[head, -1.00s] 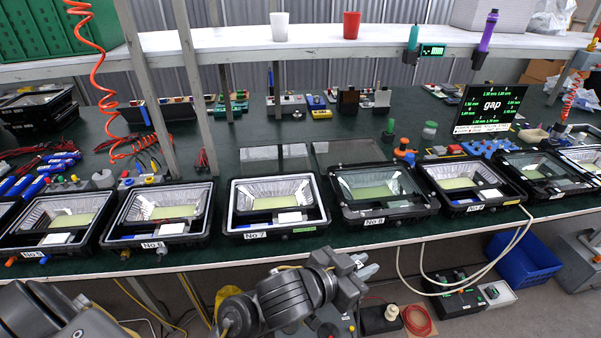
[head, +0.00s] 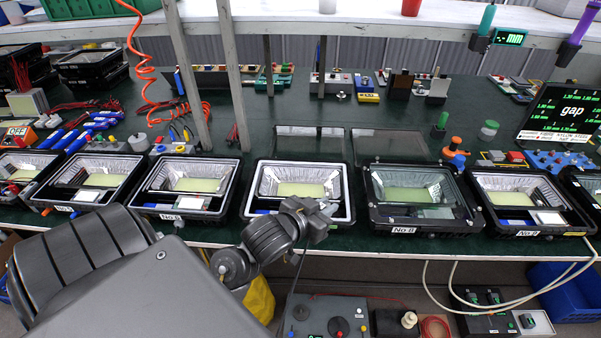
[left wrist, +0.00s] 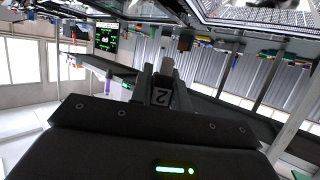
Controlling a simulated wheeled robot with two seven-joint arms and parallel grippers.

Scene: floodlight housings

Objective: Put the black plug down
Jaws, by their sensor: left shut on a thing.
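My left gripper (head: 326,210) is in front of the bench's near edge, overlapping the front of the No 7 floodlight housing (head: 252,205) in the head view. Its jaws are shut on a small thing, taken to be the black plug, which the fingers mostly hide. A thin dark line like a cord shows below the gripper. My right gripper is not in view.
A row of floodlight housings lines the green bench (head: 330,240). Below it stand a grey control box (head: 325,318), a black box with a white knob (head: 408,320) and a blue crate (head: 565,290). White cables hang at the right. A gap display (head: 572,110) stands at the back right.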

